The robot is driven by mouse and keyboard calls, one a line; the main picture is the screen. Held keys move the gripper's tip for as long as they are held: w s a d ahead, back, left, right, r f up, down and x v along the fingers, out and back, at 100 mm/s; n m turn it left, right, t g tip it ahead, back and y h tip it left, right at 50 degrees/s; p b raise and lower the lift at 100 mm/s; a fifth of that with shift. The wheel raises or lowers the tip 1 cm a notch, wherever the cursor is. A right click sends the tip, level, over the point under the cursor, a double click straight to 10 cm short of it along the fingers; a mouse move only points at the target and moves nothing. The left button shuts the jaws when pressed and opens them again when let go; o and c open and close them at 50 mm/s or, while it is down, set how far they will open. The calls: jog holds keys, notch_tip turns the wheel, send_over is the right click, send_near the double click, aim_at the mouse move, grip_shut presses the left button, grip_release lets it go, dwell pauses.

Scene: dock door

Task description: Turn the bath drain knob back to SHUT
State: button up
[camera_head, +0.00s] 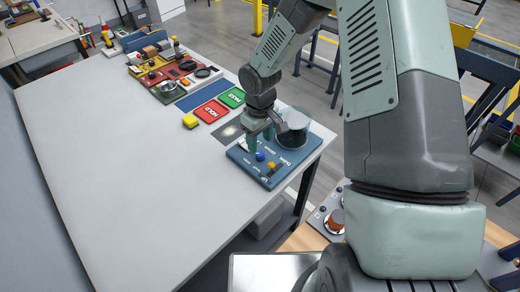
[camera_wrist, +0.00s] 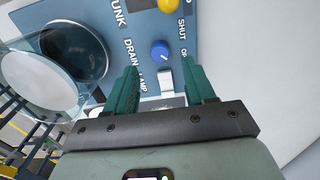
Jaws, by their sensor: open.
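The blue drain knob (camera_wrist: 159,50) stands on the blue bath panel (camera_wrist: 205,20), near the printed word DRAIN and the words SHUT and OP, the latter partly covered. Which way the knob points is too small to tell. It also shows in the head view (camera_head: 260,156). My gripper (camera_wrist: 164,70) is open and empty, its two green fingers apart. In the wrist view the knob lies just beyond the gap between the fingertips. In the head view my gripper (camera_head: 260,141) is over the panel, close to the knob. I cannot tell whether it touches anything.
A white switch (camera_wrist: 165,78) by the LAMP label shows between the fingers. A yellow knob (camera_wrist: 168,4) is near the blue one. A clear round bath (camera_head: 293,130) stands on the panel. HOLD (camera_head: 210,112) and PASS (camera_head: 231,97) pads lie beyond. The table's left side is clear.

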aim_at(260, 153)
notch_tip(260, 153, down, 5)
jog(key=shift+f, duration=0.15)
grip_shut()
dwell(0.4)
